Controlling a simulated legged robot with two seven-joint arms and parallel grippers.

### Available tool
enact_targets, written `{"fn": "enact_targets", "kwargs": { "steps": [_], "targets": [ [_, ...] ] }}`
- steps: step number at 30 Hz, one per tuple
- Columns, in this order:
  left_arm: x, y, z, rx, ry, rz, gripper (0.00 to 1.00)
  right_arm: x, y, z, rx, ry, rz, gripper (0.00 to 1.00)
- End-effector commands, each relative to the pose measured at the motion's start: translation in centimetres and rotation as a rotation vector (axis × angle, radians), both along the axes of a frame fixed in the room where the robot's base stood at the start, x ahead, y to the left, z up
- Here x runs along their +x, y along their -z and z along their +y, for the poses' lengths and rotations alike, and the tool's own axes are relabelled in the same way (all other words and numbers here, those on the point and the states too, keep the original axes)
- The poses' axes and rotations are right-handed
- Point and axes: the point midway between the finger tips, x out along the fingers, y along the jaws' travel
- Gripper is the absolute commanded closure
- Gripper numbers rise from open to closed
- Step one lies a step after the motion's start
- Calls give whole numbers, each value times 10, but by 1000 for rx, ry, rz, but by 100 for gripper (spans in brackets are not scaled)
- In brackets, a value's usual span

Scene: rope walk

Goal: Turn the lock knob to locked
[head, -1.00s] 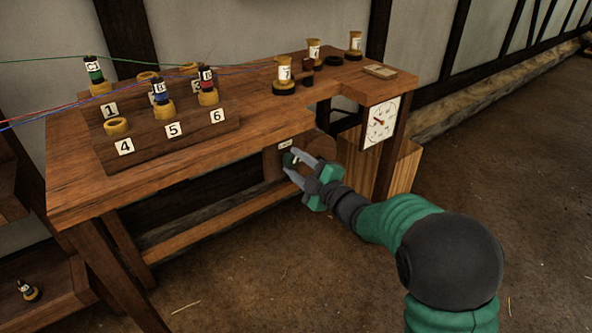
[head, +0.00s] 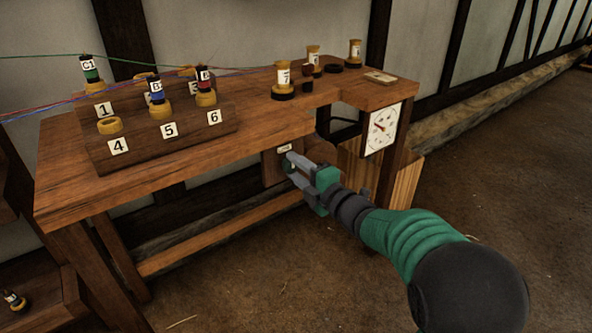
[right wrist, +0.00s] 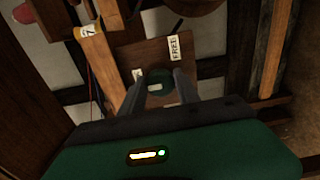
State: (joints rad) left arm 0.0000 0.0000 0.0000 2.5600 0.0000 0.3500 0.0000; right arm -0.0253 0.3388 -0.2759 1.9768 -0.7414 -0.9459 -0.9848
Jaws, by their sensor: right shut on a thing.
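The lock knob (right wrist: 157,79) is a dark green round piece on a brown wooden panel (head: 269,172) at the front of the bench. In the right wrist view a white label reading FREI (right wrist: 174,47) is above the knob, and another white label (right wrist: 138,75) is partly hidden at its left. My right gripper (right wrist: 158,82) is shut on the knob, one grey finger on each side. In the head view the right gripper (head: 289,163) reaches the panel from the right and hides most of the knob. My left gripper is not in view.
The wooden bench (head: 75,180) carries a stepped rack (head: 190,138) with numbered places and lettered spools, their coloured strands running left. A dial (head: 382,127) hangs at the bench's right end. Yellow spools (head: 283,78) stand on the top. Floor at the right is clear.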

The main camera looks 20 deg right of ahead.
Motion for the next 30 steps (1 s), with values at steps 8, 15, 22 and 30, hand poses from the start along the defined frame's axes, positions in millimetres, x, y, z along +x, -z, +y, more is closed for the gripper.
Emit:
{"fn": "enact_targets", "kwargs": {
  "steps": [8, 15, 22, 30],
  "targets": [
    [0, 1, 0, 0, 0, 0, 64, -1, 8, 2, -5, -5, 15, 100],
    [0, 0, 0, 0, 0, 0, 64, -1, 5, 2, -2, -4, 10, 42],
    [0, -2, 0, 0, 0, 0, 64, -3, 2, 0, -1, -2, 6, 42],
    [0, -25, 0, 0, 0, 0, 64, -58, -3, -21, 1, 2, 8, 42]
  ]
}}
